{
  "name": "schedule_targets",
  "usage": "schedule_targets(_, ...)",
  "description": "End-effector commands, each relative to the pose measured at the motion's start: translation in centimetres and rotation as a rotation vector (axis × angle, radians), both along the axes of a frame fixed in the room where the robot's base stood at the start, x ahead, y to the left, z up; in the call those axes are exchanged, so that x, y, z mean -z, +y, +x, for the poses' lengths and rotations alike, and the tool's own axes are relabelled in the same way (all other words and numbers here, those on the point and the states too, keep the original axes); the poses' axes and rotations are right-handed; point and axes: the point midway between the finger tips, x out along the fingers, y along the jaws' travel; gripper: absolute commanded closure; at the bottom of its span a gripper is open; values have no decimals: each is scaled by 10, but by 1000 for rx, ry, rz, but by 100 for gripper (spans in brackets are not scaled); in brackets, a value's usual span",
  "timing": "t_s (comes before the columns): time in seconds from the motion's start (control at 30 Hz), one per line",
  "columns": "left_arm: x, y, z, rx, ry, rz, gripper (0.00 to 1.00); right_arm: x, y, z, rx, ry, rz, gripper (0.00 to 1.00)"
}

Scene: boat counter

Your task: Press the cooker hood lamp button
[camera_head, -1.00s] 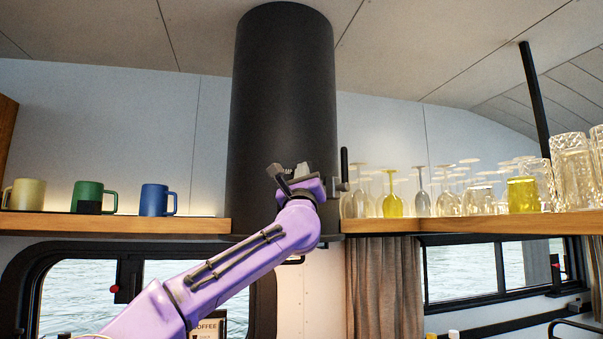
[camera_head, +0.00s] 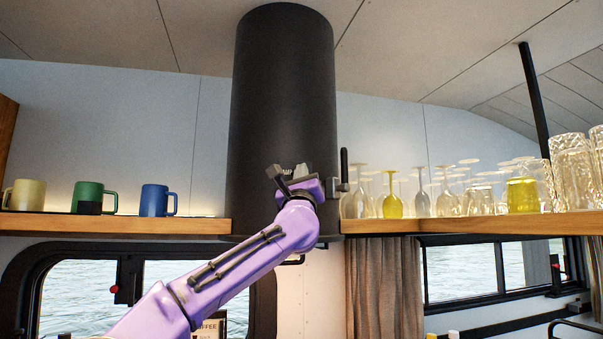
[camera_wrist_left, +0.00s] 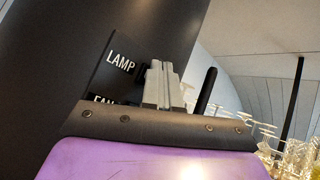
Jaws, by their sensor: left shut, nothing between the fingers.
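The cooker hood (camera_head: 282,90) is a large dark cylinder in the middle of the head view. In the left wrist view, a black panel on it carries the white word LAMP (camera_wrist_left: 120,61), with a partly hidden FAN label (camera_wrist_left: 105,99) below. My left gripper (camera_head: 302,171) is in front of the hood's lower part, to the right of its middle. In the left wrist view its grey fingers (camera_wrist_left: 163,84) are shut together and empty, just right of the word LAMP. The lamp button cannot be made out; the fingers cover the area beside the label. Contact cannot be told.
A black upright handle (camera_head: 344,166) stands at the hood's right side, close to my gripper. A wooden shelf (camera_head: 110,225) with several mugs is on the left. Another shelf (camera_head: 480,224) holds several glasses on the right. Open room lies above both shelves.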

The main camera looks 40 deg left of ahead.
Motion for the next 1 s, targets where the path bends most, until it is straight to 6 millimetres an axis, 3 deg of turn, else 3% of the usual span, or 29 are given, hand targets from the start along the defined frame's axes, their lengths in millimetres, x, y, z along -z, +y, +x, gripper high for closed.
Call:
schedule_targets(0.77, 1, -13, -12, -1, 0, -1, 100, 14, 0, 0, 0, 0, 0, 57)
schedule_targets(1.0, 4, -32, -28, 2, -3, -1, 100, 32, 0, 0, 0, 0, 0, 57)
